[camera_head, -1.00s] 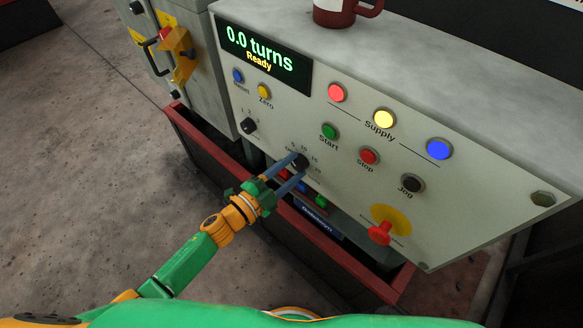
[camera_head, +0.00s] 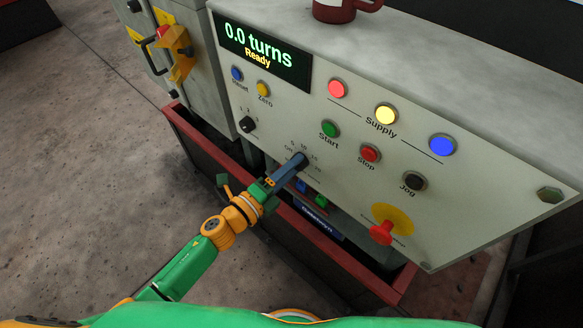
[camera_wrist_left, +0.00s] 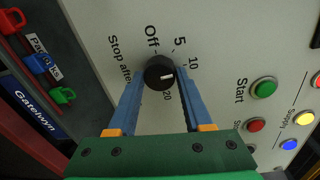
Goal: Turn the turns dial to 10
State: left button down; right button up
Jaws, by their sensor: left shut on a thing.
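The turns dial is a small black knob (camera_wrist_left: 159,72) on the pale panel, with Off, 5, 10 and 20 printed around it in the left wrist view. Its white mark points right, toward my right-hand finger, between the 10 and the 20; that finger hides the label there. My left gripper (camera_head: 298,161) reaches the knob from below, and its blue fingers (camera_wrist_left: 160,84) are shut on the knob's two sides. In the head view the fingers cover most of the knob. The display (camera_head: 262,52) reads 0.0 turns, Ready. My right gripper is not in view.
Start (camera_head: 329,129), Stop (camera_head: 370,153) and Jog (camera_head: 414,181) buttons sit right of the dial. A red emergency knob (camera_head: 381,232) is lower right. A smaller selector (camera_head: 247,124) is upper left. Coloured padlocks (camera_wrist_left: 63,95) hang below the dial. A mug (camera_head: 335,10) stands on top.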

pick_arm(q)
jog(key=shift+m, duration=0.3)
dwell(0.4)
jog(key=shift+c, duration=1.6)
grip_release()
jog(key=shift+s+a, duration=0.1)
jog(key=v, duration=0.6)
jog(key=shift+s+a+b, duration=0.25)
jog(key=shift+s+b, duration=0.1)
